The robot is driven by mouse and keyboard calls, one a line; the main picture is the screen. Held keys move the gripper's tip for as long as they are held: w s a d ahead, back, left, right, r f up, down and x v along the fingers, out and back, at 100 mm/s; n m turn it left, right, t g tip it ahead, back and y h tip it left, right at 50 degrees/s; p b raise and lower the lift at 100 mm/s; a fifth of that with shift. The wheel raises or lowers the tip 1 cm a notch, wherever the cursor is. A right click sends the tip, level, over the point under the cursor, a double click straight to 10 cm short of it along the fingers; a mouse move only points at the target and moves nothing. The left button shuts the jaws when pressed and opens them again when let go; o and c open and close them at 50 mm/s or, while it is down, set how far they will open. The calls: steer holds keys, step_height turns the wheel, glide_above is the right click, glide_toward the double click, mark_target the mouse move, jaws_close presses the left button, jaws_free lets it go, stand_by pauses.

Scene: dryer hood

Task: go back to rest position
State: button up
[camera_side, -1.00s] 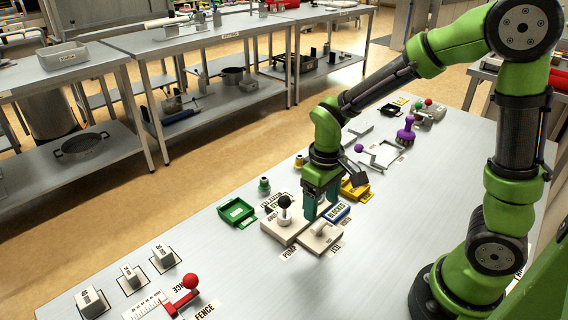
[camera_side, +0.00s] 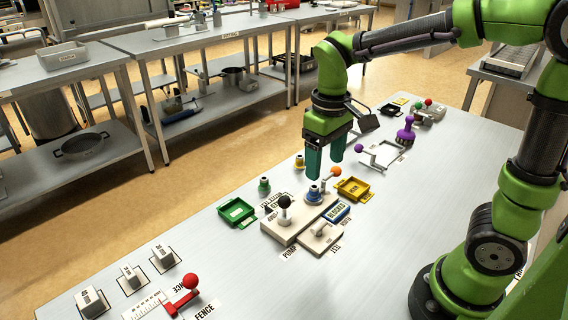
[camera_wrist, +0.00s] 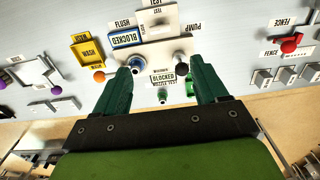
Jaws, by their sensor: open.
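My gripper (camera_side: 325,160) is open and empty, with its two green fingers pointing down above the far end of the pump fixture (camera_side: 276,231). In the wrist view, my gripper (camera_wrist: 166,90) shows both fingers spread apart. A blue and white nozzle-like piece (camera_side: 314,195) stands on the fixture below the fingers, apart from them. The fixture also carries a black-knobbed lever (camera_side: 285,203). A white block with a handle (camera_side: 320,238), labelled TEST, sits beside it.
A green tray (camera_side: 237,212), a yellow tray (camera_side: 353,188) and a blue BLOCKED tray (camera_side: 337,213) lie around the fixture. A red-knobbed fence lever (camera_side: 189,283) is at the front left. A purple knobbed piece (camera_side: 405,134) stands farther back. The space above the table is clear.

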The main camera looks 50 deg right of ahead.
steer(key=s+r+m+t+y, duration=0.2)
steer(key=s+r+m+t, duration=0.2)
steer(key=s+t, duration=0.3)
steer(key=shift+s+a+r, duration=0.15)
steer(key=shift+s+r, duration=0.05)
steer(key=shift+s, duration=0.4)
